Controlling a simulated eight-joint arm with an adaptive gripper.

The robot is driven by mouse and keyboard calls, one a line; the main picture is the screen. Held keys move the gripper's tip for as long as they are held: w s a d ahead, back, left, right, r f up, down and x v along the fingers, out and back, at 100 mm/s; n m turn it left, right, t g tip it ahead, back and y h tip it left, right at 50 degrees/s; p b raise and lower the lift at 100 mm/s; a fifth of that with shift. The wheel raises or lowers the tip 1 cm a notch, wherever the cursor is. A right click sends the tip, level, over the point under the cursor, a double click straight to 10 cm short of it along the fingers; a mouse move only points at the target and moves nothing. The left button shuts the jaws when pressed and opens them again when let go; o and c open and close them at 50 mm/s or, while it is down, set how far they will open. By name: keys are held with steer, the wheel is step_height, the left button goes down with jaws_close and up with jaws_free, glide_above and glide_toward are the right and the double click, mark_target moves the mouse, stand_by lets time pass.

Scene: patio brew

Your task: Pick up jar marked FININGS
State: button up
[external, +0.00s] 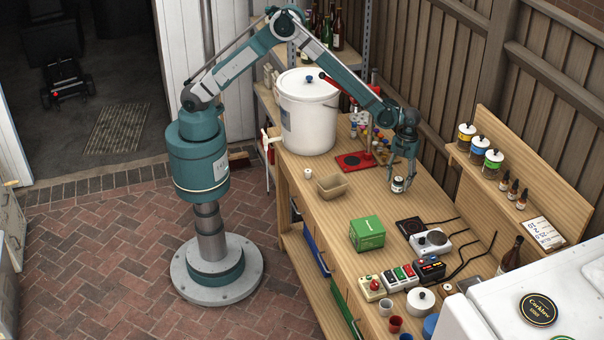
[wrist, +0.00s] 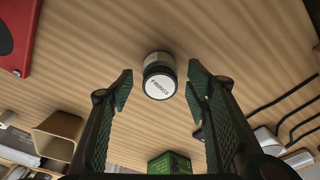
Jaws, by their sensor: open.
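The jar marked FININGS (wrist: 159,78) stands on the wooden bench, and its white lid with the name shows in the wrist view. It is a small jar with a pale label and a dark band below the lid. In the external view the jar (external: 398,185) stands just below my gripper. My gripper (external: 401,172) points down over it with its fingers apart. In the wrist view my gripper (wrist: 160,88) is open, with one finger on each side of the jar's line and a gap to both. The jar appears just beyond the fingertips; I cannot tell the exact distance.
A red stand base (external: 354,161) lies left of the jar, with a cardboard tray (external: 331,186) nearer. A green box (external: 367,233), a dark plate (external: 411,226) and a white hot plate (external: 431,241) stand nearer the front. A shelf with jars (external: 479,149) is at right. Bench around the jar is clear.

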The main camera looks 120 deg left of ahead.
mark_target(399, 179)
stand_by(0.3)
steer(key=c, duration=1)
steer(key=shift+r, duration=5.05)
